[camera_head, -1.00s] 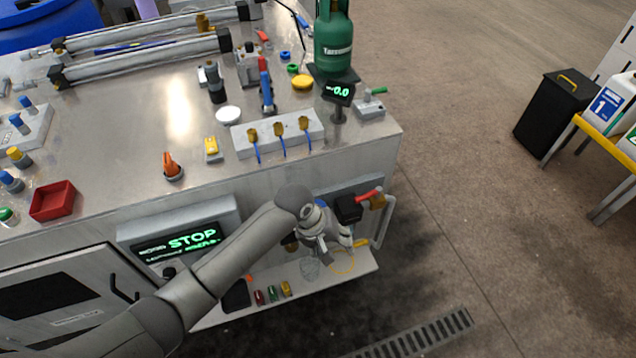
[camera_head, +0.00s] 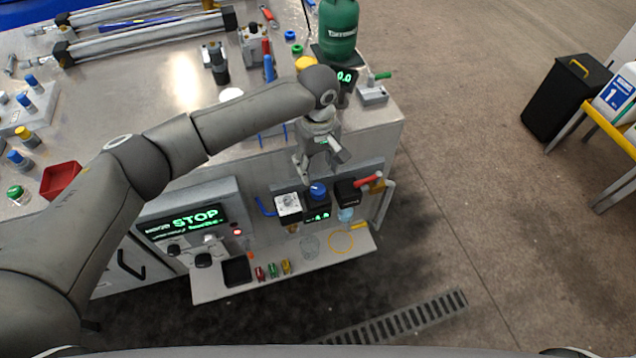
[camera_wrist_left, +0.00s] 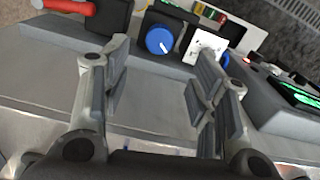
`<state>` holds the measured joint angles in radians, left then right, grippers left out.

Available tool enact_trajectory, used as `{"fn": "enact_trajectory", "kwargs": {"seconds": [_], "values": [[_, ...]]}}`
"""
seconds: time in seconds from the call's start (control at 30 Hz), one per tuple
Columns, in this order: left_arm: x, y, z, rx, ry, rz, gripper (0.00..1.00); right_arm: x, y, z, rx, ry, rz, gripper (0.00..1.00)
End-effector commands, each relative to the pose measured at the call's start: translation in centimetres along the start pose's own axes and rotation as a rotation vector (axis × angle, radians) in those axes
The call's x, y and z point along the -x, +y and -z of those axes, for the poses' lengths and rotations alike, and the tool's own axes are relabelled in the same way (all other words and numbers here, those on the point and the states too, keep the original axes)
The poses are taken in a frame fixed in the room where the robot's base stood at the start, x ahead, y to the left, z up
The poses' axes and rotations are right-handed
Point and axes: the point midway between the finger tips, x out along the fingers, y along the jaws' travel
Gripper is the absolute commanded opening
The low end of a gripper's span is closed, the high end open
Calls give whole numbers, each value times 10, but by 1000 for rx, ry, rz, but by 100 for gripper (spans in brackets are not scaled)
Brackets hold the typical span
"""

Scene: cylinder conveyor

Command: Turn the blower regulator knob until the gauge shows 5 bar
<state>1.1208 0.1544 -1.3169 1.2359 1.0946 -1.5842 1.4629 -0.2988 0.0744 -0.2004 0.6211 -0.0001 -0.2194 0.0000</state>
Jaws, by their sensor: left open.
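The blue regulator knob (camera_head: 317,190) is on the front of the bench, above a small green-lit gauge (camera_head: 317,217). Its reading looks like 4 point something; the last digit is too small to be sure of. My left gripper (camera_head: 318,168) is open and empty, pointing down above and behind the knob. In the left wrist view the blue knob (camera_wrist_left: 159,41) with its white mark lies ahead, between the lines of the two open fingers (camera_wrist_left: 160,68). The fingers do not appear to touch it. My right gripper is not in view.
Beside the knob are a white square block (camera_head: 288,207) on the left and a black valve with a red handle (camera_head: 367,181) on the right. A STOP display (camera_head: 190,220) is further left. A green gas bottle (camera_head: 338,30) stands on the bench.

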Motion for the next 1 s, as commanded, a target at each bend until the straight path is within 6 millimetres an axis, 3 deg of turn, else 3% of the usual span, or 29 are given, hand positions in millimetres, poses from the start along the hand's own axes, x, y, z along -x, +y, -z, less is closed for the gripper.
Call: {"fn": "enact_trajectory", "kwargs": {"seconds": [0.2,0.4,0.6,0.87,1.0], "values": [[-43,0,-1,0,-2,3,54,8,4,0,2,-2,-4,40],[-73,0,0,-1,-1,1,54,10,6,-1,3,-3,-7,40],[-85,0,0,-1,1,-1,54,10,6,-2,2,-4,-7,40],[-86,0,0,-2,1,-2,54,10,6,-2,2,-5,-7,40],[-85,0,0,-2,1,-2,36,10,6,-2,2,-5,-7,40]]}}
